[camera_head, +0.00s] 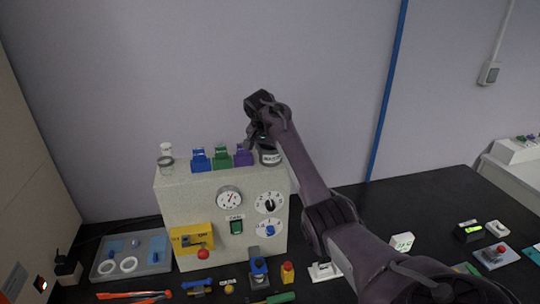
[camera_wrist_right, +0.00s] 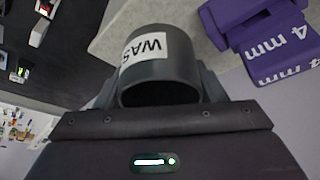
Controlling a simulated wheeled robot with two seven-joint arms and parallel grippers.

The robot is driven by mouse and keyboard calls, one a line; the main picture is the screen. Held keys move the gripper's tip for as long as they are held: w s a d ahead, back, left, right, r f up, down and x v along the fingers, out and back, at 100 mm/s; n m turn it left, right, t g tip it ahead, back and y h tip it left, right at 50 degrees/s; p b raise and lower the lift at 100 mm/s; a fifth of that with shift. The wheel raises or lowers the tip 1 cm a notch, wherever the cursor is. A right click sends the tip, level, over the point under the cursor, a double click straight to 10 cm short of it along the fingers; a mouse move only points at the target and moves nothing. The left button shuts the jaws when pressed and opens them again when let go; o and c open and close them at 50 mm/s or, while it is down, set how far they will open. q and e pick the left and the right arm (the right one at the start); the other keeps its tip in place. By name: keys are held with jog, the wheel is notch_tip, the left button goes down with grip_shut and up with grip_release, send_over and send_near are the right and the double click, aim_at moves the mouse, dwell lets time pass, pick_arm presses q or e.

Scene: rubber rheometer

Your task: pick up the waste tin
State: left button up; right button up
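The waste tin (camera_head: 269,158) is a small dark grey open cylinder with a white label, on top of the beige machine at its right end. In the right wrist view the tin (camera_wrist_right: 165,72) shows its open mouth and a label reading "WAS". My right gripper (camera_head: 258,138) is at the tin from above. In the wrist view, finger parts flank the tin on both sides, close against its wall; whether they press on it is hidden. My left gripper is not in view.
The beige machine (camera_head: 205,235) carries blue (camera_head: 200,160), green (camera_head: 221,158) and purple (camera_head: 243,156) blocks left of the tin; the purple one, marked "4 mm" (camera_wrist_right: 270,45), is close by. A glass jar (camera_head: 166,163) stands at the left end. Tools lie on the black table in front.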

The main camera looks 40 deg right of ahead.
jog(key=c, duration=0.4)
jog(key=shift+r, duration=0.1)
